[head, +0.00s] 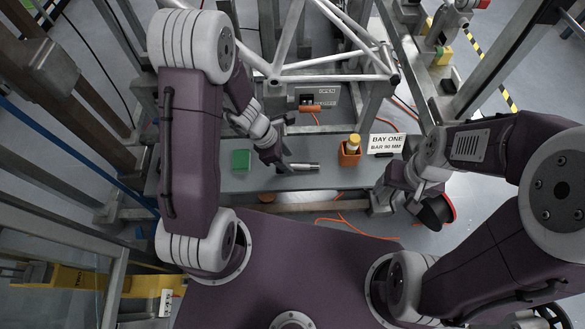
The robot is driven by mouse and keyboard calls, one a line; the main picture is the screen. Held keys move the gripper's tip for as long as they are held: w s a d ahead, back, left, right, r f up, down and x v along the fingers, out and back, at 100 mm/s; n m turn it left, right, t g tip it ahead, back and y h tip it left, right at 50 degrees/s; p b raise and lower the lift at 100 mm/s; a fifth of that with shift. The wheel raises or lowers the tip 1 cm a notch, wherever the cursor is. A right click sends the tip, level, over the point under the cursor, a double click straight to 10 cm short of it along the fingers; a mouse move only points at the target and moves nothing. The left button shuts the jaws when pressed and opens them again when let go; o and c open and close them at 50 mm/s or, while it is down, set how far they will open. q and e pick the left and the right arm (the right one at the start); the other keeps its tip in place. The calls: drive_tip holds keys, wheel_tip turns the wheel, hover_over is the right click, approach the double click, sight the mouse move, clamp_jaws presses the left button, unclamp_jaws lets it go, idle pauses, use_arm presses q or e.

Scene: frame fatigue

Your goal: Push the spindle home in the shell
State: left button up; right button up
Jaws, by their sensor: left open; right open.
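A short bright metal cylinder (304,167) lies on the grey bench and looks like the spindle. My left gripper (282,164) is low over the bench at the cylinder's left end, and its jaws are open. Whether the fingers touch the cylinder is too small to tell. A white tubular frame (335,78) stands behind the bench. My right gripper (380,194) is open near the bench's right front edge, away from the cylinder.
A green block (241,159) lies on the bench to the left. An orange cup (349,157) holding a yellow-capped bottle stands right, beside a BAY ONE sign (386,142). An orange handle (311,108) sits on a grey box marked OPEN (318,93). Steel posts flank the bench.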

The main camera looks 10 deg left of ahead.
sight(291, 165)
use_arm(q)
drive_tip(key=b+x, duration=0.1)
drive_tip(key=x, duration=0.2)
drive_tip(key=shift+w+f, duration=0.1)
drive_tip(key=shift+f, duration=0.3)
drive_tip(key=shift+r, duration=0.1)
use_arm(e)
wheel_tip(291, 165, down, 2)
drive_tip(key=shift+f, duration=0.25)
use_arm(q)
clamp_jaws()
wheel_tip(291, 165, up, 5)
drive_tip(key=p, duration=0.3)
drive_tip(key=s+d+r+p, duration=0.1)
drive_tip(key=d+r+p, duration=0.1)
drive_tip(key=d, duration=0.3)
drive_tip(key=s+d+r+p, duration=0.1)
drive_tip(key=d+r, duration=0.3)
drive_tip(key=d, duration=0.2)
drive_tip(key=shift+s+d+p, duration=0.25)
drive_tip(key=shift+s+p, duration=0.15)
use_arm(e)
wheel_tip(291, 165, up, 7)
